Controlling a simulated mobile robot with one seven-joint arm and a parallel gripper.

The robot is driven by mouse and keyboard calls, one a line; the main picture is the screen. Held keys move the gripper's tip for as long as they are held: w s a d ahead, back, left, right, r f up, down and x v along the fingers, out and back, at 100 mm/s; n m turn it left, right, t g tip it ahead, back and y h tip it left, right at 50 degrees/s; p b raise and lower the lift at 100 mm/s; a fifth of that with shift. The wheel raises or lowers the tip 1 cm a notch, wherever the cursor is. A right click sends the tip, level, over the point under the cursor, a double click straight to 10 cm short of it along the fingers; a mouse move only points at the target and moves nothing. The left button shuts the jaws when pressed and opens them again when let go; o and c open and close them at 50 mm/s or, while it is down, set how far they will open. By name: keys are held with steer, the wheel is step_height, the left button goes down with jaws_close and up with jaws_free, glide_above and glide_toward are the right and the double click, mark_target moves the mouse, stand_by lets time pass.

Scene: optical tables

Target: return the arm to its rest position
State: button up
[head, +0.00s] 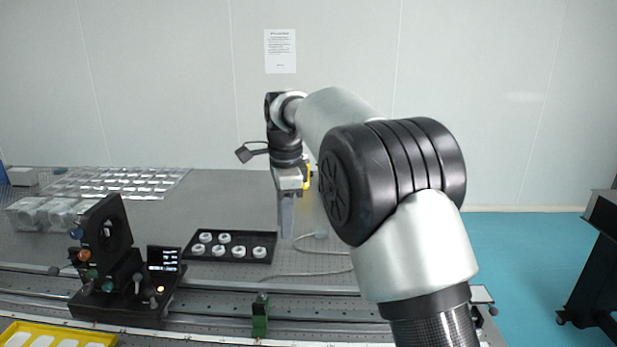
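My arm rises from the bottom right of the head view, bends at a large black joint and reaches out over the optical table (225,185). My gripper (287,228) hangs downward at the end of the arm, above the table and to the right of a black tray. Its fingers look like one narrow grey shape from this side. I cannot tell whether they are apart or closed, and no held object is visible.
The black tray (188,255) holds several white rings. A black optical mount (104,240) and a small display (163,258) stand at left. A yellow tray (12,330) is at bottom left. Clear blocks (45,214) and a clear sheet (120,181) lie behind. Blue floor (530,250) is open at right.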

steer(key=s+d+r+n+t+p, duration=0.1)
steer(key=s+d+r+n, duration=0.3)
steer(key=s+d+r, duration=0.3)
steer(key=s+d+r+n+t+p, duration=0.15)
steer(key=s+d+r+n, duration=0.3)
steer(key=s+d, duration=0.45)
steer(key=s+d+f+n+t+p, duration=0.1)
steer(key=s+d+f+n, duration=0.1)
steer(key=s, duration=0.6)
steer(key=s+d+f+n+t, duration=0.1)
steer(key=s+d+f+n, duration=0.1)
steer(key=s+d+n, duration=0.2)
steer(key=s, duration=0.3)
steer(key=shift+s+d+f+h+p, duration=0.3)
steer(key=shift+s+p, duration=0.05)
